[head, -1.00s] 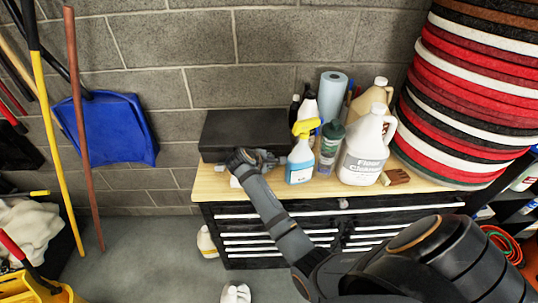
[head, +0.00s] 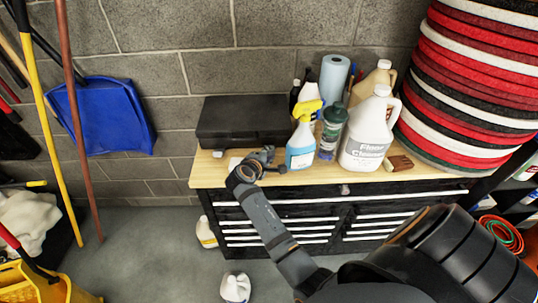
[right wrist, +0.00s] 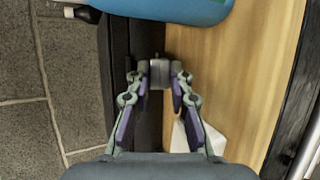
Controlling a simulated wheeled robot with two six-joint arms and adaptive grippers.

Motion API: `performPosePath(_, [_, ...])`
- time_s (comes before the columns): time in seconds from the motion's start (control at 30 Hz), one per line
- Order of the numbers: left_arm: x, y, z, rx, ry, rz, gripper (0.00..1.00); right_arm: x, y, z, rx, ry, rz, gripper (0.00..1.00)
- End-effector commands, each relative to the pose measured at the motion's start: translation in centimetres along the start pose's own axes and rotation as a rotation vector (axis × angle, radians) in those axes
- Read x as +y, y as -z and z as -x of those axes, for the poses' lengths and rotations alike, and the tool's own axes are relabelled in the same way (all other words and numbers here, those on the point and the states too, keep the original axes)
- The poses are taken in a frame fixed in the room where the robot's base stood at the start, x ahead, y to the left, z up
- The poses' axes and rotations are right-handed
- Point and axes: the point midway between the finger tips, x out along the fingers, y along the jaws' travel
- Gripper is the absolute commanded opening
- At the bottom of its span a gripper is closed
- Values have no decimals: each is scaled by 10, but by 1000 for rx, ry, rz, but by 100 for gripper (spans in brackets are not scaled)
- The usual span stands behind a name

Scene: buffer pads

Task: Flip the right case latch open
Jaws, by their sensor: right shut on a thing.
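The dark case (head: 240,121) lies closed on the wooden top of the cabinet, against the wall. Its left latch (head: 218,154) shows as a small grey piece on the front. My right gripper (head: 268,156) is at the right part of the case front, hiding the right latch in the head view. In the right wrist view, my right gripper (right wrist: 160,82) is shut on the small grey right latch (right wrist: 159,68) at the edge of the dark case (right wrist: 118,45). My left gripper is not in view.
A blue spray bottle (head: 301,146), a green-capped bottle (head: 333,128) and a white jug (head: 366,138) stand right of the case, close to my right gripper. A white item (right wrist: 208,132) lies on the wooden top (right wrist: 235,85). Stacked red pads (head: 464,110) rise at right.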

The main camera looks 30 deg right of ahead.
Motion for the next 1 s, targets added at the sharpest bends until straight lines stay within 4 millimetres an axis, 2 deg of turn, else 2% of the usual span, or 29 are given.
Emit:
performPosePath(0.1, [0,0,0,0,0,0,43,-2,0,0,0,4,0,0])
performPosePath(0.13, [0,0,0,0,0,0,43,-2,0,0,0,4,0,23])
performPosePath(0.2, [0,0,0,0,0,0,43,-2,0,0,0,4,0,30])
performPosePath(0.47, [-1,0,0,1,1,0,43,-1,0,0,0,3,0,30])
performPosePath(0.57, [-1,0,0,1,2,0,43,6,-1,3,0,1,-2,30])
performPosePath(0.8, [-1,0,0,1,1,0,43,52,-9,24,1,1,-6,30])
performPosePath(1.0, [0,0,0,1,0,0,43,81,-15,38,1,2,-3,30])
